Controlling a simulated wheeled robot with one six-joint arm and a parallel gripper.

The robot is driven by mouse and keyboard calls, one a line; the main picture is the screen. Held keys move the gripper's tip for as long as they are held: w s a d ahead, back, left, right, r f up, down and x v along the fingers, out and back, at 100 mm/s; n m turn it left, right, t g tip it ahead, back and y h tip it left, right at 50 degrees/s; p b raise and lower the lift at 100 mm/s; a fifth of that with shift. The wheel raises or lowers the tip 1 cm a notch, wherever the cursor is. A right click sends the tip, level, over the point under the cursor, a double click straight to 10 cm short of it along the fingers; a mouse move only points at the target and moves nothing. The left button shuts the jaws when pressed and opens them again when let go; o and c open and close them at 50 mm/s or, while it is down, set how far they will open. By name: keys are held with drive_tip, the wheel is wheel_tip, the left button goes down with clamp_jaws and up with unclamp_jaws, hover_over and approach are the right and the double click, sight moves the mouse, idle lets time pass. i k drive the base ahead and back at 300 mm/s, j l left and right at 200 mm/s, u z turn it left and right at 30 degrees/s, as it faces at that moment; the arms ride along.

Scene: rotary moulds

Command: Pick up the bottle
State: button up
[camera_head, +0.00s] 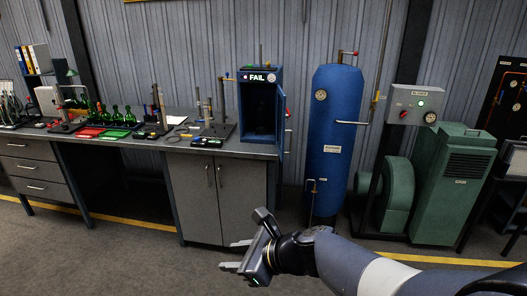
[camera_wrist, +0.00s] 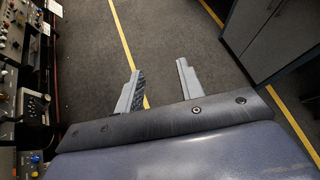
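Several green glass bottles (camera_head: 130,118) stand upright on the left part of the workbench (camera_head: 230,147) in the head view, behind a red tray and a green tray. Which one the task means cannot be told. My gripper (camera_head: 232,255) is in front of the bench cabinet, over the floor, well to the right of the bottles and lower than the bench top. Its fingers are apart with nothing between them; the wrist view also shows the gripper (camera_wrist: 158,67) open above bare floor. No bottle shows in the wrist view.
A red tray (camera_head: 88,133) and green tray (camera_head: 114,134) lie on the bench. Stands with upright rods and an open blue cabinet marked FAIL (camera_head: 260,105) stand farther right. A blue tank (camera_head: 333,140) and green machine (camera_head: 455,185) are beyond. Floor before the bench is clear.

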sight(261, 109)
drive_tip(key=i+j+z, duration=0.5)
drive_tip(key=i+j, duration=0.25)
drive_tip(key=i+j+z, duration=0.5)
drive_tip(key=j, duration=0.5)
drive_tip(key=i+j+z, duration=0.25)
drive_tip(key=j, duration=0.3)
drive_tip(key=i+j+z, duration=0.25)
drive_tip(key=j, duration=0.4)
drive_tip(key=i+j+z, duration=0.25)
drive_tip(key=j, duration=0.35)
drive_tip(key=j+z, duration=0.25)
drive_tip(key=j, duration=0.4)
